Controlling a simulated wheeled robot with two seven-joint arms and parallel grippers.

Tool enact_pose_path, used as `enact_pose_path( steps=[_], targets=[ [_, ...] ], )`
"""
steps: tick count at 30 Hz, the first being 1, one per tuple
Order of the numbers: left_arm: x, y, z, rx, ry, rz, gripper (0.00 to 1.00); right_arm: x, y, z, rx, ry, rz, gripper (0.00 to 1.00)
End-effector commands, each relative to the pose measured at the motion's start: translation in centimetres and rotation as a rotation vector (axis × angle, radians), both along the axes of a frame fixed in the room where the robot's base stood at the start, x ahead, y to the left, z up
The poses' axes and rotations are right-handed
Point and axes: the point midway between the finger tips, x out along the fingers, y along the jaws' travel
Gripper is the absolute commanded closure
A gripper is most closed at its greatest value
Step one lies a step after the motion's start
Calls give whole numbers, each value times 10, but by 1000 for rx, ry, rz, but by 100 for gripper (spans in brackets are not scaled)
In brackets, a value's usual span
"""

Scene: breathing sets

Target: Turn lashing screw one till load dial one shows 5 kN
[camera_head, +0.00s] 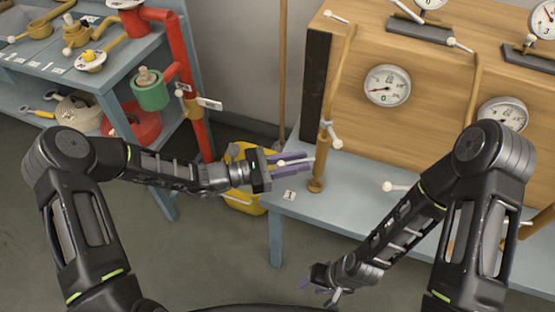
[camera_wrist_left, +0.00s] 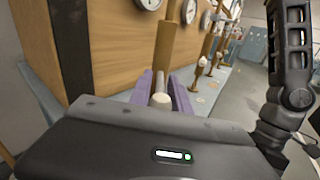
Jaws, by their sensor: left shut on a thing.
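Lashing screw one (camera_head: 318,165) is the brown upright rod by the label 1 at the left end of the bench. It also shows in the left wrist view (camera_wrist_left: 166,45). My left gripper (camera_head: 290,163) reaches it from the left, its purple fingers shut on the screw's pale handle bar. In the left wrist view the bar's white knob (camera_wrist_left: 161,99) sits between the fingers. Load dial one (camera_head: 387,86) is a white round gauge on the wooden crate, its dark needle toward the lower left; the exact reading is too small to tell. My right gripper (camera_head: 318,282) hangs low over the floor, its opening unclear.
The wooden crate (camera_head: 440,60) stands on the blue-grey bench (camera_head: 345,185) with more screws and dials to the right. A yellow bucket (camera_head: 240,199) is on the floor below my left gripper. A blue shelf unit with a red post (camera_head: 190,95) stands at left.

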Motion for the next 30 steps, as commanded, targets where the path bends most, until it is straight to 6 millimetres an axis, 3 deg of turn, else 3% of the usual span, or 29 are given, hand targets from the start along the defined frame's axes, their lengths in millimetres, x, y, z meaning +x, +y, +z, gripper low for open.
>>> enact_pose_path(
  steps=[6,7,14,23,30],
  targets=[
    [0,1,0,1,1,0,100,0,0,0,-1,1,-1,64],
    [0,1,0,1,1,0,76,0,0,0,-1,1,-1,64],
    [0,1,0,1,0,0,57,0,0,0,0,0,-1,64],
    [0,3,0,1,0,0,57,0,0,0,0,0,-1,64],
    [-7,27,-1,3,0,3,57,0,0,-1,0,0,-1,64]
  ],
)
